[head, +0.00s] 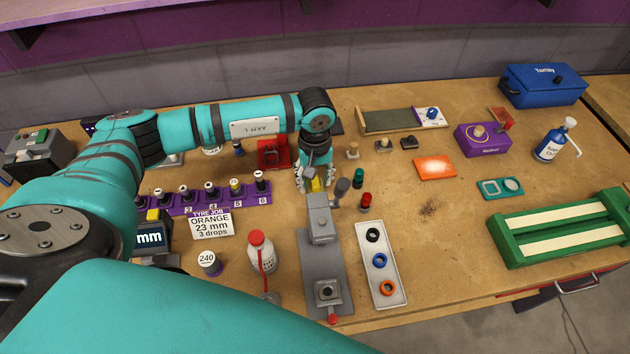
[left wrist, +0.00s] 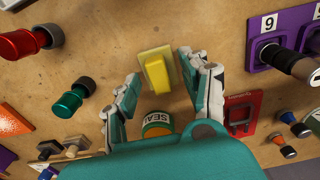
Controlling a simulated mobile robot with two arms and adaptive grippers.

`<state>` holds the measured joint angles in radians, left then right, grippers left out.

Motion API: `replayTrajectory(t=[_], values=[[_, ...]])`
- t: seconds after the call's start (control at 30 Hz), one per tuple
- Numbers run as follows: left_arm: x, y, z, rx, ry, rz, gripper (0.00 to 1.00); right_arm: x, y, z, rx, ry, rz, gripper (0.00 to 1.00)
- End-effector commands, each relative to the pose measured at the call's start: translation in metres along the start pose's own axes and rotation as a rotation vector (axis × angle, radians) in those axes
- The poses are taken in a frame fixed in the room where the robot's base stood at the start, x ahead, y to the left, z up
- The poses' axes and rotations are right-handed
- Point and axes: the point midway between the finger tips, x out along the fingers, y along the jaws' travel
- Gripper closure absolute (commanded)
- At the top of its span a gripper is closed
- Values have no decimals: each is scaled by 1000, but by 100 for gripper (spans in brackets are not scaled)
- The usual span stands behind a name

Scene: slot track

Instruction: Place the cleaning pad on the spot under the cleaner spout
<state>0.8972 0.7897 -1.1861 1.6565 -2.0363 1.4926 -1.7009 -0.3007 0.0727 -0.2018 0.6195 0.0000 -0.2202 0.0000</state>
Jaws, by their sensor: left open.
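A yellow block on a paler base, which looks like the cleaning pad, shows in the left wrist view (left wrist: 156,73) and partly in the head view (head: 318,185). My left gripper (head: 315,182) is open and points down at it; in the left wrist view my fingers (left wrist: 163,80) are on either side of the block, apart from it. A white bottle with a red cap and thin red spout (head: 262,252), possibly the cleaner, stands at the front of the bench. A small round spot (head: 270,298) lies below its spout tip.
A grey machine (head: 320,240) stands close in front of my left gripper. A green cylinder (head: 358,178) and a red one (head: 366,201) are to its right. A purple rack (head: 215,198) is to its left. A ring tray (head: 382,265) lies front right.

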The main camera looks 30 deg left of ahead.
Motion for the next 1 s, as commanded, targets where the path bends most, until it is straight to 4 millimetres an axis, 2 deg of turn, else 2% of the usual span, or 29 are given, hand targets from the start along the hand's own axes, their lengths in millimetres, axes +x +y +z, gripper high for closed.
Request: replayTrajectory(t=[0.23,0.6,0.87,1.0], values=[[3,0,0,0,1,1,54,0,1,0,-1,-1,1,60],[3,0,0,0,1,1,100,0,7,1,-2,-2,8,60],[1,1,0,0,1,2,100,0,8,1,-1,-1,10,60],[-14,1,-1,-1,3,5,100,6,8,2,-1,-1,10,60]])
